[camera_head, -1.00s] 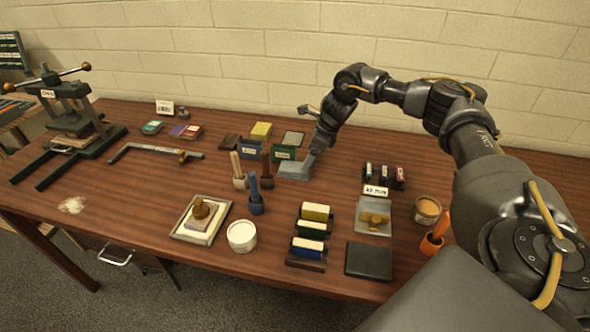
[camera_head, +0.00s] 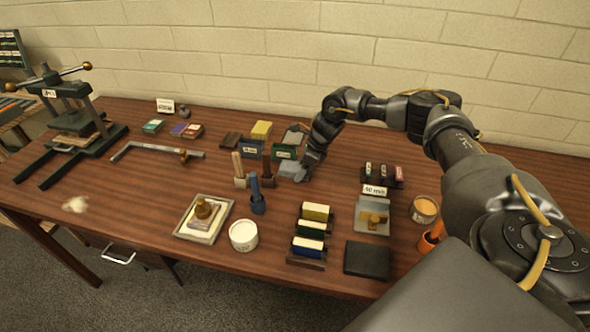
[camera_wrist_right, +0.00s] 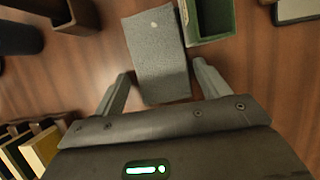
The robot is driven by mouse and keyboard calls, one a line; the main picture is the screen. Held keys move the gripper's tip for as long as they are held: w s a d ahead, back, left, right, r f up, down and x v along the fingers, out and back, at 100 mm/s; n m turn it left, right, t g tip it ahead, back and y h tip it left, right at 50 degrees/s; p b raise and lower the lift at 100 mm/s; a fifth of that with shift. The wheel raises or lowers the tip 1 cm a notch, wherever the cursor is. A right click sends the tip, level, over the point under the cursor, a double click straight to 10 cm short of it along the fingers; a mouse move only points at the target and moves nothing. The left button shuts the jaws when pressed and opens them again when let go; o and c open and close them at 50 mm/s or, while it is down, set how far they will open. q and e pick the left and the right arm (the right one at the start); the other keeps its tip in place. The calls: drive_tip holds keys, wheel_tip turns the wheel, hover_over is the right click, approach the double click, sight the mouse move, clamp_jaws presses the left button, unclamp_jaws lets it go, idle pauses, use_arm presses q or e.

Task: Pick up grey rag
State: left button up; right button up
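The grey rag (camera_head: 290,171) lies flat on the wooden table in the head view, just in front of a green box. In the right wrist view the rag (camera_wrist_right: 156,50) is a grey, speckled rectangle, its near end between the fingers. My right gripper (camera_wrist_right: 166,84) is open, one finger on each side of the rag, with visible gaps. In the head view this gripper (camera_head: 306,171) is low at the rag's right side and partly hides it. Whether the fingers touch the table is unclear. My left gripper is not in view.
The green box (camera_wrist_right: 211,25) stands close beside the rag's far end. Brown and blue upright tools (camera_head: 257,197) stand to its left. Several coloured blocks (camera_head: 312,229) stand nearer the front. The table (camera_head: 120,200) is fairly clear at left front.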

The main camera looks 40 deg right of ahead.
drive_tip(key=c, duration=0.7)
drive_tip(key=shift+c, duration=0.3)
drive_tip(key=shift+r, duration=0.1)
drive_tip(key=shift+w+r, duration=0.1)
drive_tip(key=shift+r, duration=0.1)
wheel_tip(320, 180, up, 2)
drive_tip(key=shift+b, duration=0.9)
drive_tip(key=s+a+r+b, duration=0.3)
drive_tip(key=s+a+r, duration=0.5)
drive_tip(key=s+r, duration=0.2)
drive_tip(key=shift+s+r, duration=0.2)
drive_tip(key=shift+s, duration=0.6)
